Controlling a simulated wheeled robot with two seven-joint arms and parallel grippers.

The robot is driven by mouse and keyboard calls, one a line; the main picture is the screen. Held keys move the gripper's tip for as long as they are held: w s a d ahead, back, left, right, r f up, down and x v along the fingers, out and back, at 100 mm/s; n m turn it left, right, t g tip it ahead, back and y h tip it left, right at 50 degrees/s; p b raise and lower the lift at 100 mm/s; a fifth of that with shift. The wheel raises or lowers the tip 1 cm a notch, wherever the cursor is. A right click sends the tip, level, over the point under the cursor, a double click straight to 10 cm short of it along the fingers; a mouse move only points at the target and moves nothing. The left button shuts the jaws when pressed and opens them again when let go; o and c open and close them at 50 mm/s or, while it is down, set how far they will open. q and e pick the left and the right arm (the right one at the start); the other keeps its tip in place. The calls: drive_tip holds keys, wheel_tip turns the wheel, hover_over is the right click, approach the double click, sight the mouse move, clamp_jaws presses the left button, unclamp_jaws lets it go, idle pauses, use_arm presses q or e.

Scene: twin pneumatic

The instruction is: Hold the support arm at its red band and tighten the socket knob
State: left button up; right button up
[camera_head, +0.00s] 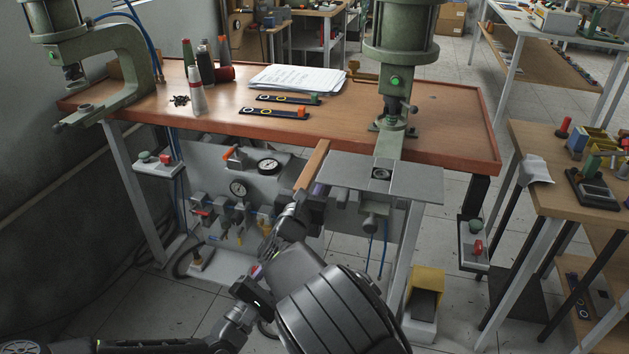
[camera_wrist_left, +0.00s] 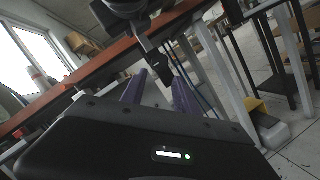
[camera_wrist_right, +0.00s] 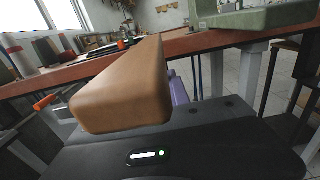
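I cannot pick out the support arm's red band or the socket knob for certain. A dark jointed piece with a block-like end (camera_wrist_left: 154,58) hangs below the table edge in the left wrist view, in front of my left gripper (camera_wrist_left: 160,90). The left gripper's purple fingers are apart with nothing clearly between them. In the right wrist view, a brown bar (camera_wrist_right: 125,85) lies close over my right gripper (camera_wrist_right: 179,90) and hides most of its fingers; one purple finger shows. In the head view, purple finger (camera_head: 318,189) shows beside the bar, and my arms overlap below it.
The wooden workbench (camera_head: 455,122) carries green presses (camera_head: 398,60), bottles, papers and small tools. A grey plate (camera_head: 415,182) juts from its front, with a round grey fitting (camera_head: 374,217) underneath. A yellow pedal (camera_head: 428,279) is on the floor.

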clamp_jaws()
idle(0.6)
drive_tip(key=shift+c, duration=0.4)
unclamp_jaws()
clamp_jaws()
drive_tip(key=shift+r, duration=0.15)
